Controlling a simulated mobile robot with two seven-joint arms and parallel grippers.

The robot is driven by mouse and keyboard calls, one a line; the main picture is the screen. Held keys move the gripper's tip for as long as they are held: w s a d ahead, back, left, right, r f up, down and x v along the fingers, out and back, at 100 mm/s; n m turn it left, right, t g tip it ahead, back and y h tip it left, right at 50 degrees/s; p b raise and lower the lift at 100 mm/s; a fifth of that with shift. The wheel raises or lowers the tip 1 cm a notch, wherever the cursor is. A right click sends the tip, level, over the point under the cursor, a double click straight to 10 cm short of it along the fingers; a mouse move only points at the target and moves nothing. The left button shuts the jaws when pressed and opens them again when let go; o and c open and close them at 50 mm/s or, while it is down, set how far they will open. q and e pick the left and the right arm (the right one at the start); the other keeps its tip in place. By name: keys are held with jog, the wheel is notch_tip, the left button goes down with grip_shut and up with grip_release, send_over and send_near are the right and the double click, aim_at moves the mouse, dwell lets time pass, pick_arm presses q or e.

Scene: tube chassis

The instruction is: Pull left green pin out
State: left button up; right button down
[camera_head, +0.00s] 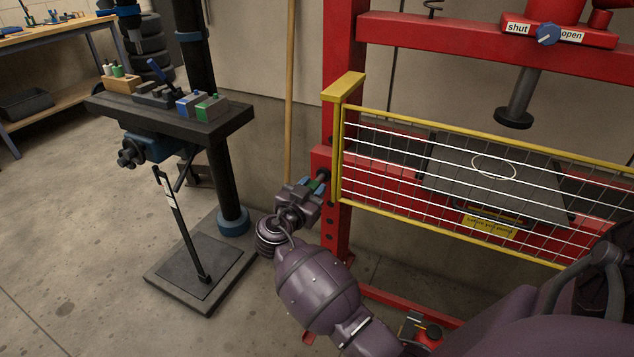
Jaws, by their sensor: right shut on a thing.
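My right gripper (313,187) reaches the post from the left and is shut on the green pin. My left gripper is out of view.
A yellow-framed mesh guard (436,120) spans the press front, with a dark plate (505,178) behind it. A drill stand with a table (215,128) and a base plate (195,272) stands to the left. Open floor lies at the lower left.

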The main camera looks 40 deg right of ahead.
jog(key=v, duration=0.3)
jog(key=shift+f, duration=0.15)
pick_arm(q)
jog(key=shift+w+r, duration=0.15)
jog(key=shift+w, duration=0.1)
pick_arm(e)
jog(key=c, duration=0.8)
grip_release()
jog(key=shift+a, duration=0.15)
jog(key=shift+s, duration=0.1)
jog(key=v, duration=1)
jog(key=shift+s+a, duration=0.2)
jog(key=shift+a, duration=0.15)
